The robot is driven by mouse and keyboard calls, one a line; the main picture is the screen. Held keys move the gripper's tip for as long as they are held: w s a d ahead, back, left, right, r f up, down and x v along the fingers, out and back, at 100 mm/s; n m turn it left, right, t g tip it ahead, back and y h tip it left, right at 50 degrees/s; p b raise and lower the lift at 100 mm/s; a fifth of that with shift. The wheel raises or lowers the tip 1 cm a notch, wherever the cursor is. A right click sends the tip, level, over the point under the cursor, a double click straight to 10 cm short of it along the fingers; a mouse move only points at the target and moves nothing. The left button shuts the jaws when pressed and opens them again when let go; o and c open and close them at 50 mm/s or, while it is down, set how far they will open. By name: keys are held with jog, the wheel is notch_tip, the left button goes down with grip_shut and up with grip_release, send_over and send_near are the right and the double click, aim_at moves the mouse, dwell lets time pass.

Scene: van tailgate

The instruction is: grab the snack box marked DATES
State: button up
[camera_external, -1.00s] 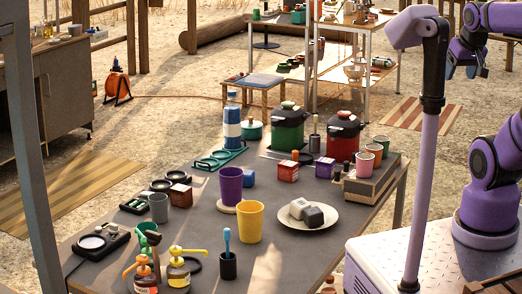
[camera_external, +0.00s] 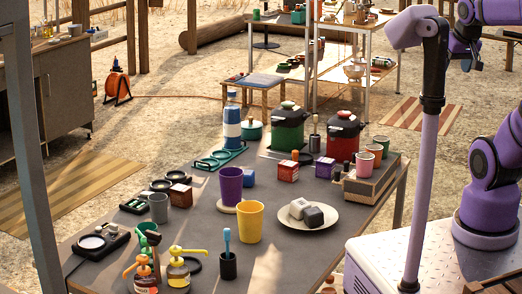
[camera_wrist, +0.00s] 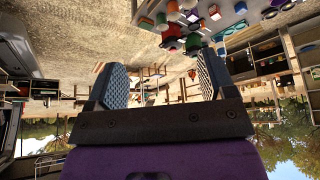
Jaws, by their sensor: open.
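My gripper is open and empty in the wrist view (camera_wrist: 163,86), high at the right and well away from the boxes.
Green (camera_external: 287,130) and red (camera_external: 343,137) pots stand at the table's back. Cups, including a yellow one (camera_external: 250,222), and pump bottles (camera_external: 178,272) crowd the left and front. A crate with cups (camera_external: 372,183) is at the right. The wrist view appears upside down.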

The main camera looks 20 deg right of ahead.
jog(key=w+a+r+n, duration=0.1)
jog(key=w+a, duration=0.4)
jog(key=w, duration=0.4)
jog(key=w+a+n+y, duration=0.1)
jog(key=w+a, duration=0.5)
jog(key=w, duration=0.3)
jog(key=w+a+r+n, duration=0.1)
jog(key=w+a+n, duration=0.1)
jog(key=w+a, duration=0.5)
jog(key=w+a+f+n+y, duration=0.1)
jog(key=w+a+f, duration=0.4)
jog(key=w+a, duration=0.2)
jog(key=w+a+f+n, duration=0.1)
jog(key=w+a+f, duration=0.4)
jog(key=w+a, duration=0.25)
jog(key=n+g+y, duration=0.1)
jog(key=n+g, duration=0.1)
jog(key=n, duration=0.1)
send_near(186, 189)
jog(key=w+f, duration=0.1)
jog(key=f, duration=0.1)
jog(key=x, duration=0.4)
jog(key=shift+w+a+f, duration=0.2)
jog(key=shift+w+a, duration=0.05)
jog(key=shift+a, duration=0.05)
jog(key=shift+s+x, duration=0.2)
jog(key=shift+x, duration=2.5)
jog(key=shift+a, duration=0.1)
